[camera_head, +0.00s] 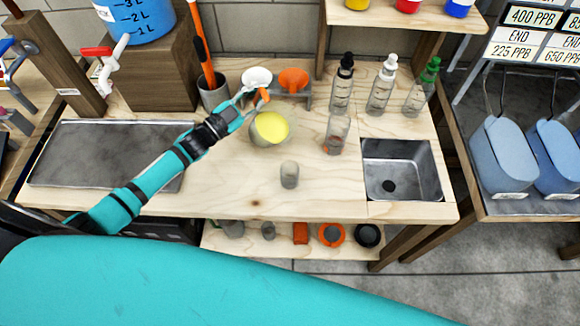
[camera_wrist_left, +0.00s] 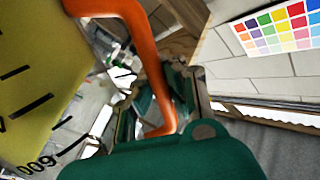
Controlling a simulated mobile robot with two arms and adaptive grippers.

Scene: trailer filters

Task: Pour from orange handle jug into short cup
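The orange-handled jug (camera_head: 270,128) holds yellow liquid and stands upright on the wooden bench, as far as I can tell. Its orange handle (camera_head: 263,97) points to the back. My left gripper (camera_head: 251,92) is at the handle, its fingers spread with a gap between them. In the left wrist view the orange handle (camera_wrist_left: 148,50) runs down between the fingers, and the jug's marked yellow side (camera_wrist_left: 35,75) fills the left. Any contact is unclear. The short cup (camera_head: 289,174) stands upright in front of the jug, slightly right, and looks empty. My right gripper is not in view.
A taller clear container (camera_head: 337,135) stands right of the jug, before several squeeze bottles (camera_head: 381,86). A metal sink (camera_head: 403,170) is at the right and a metal tray (camera_head: 105,155) at the left. White and orange funnels (camera_head: 293,80) sit behind the jug. The bench around the short cup is clear.

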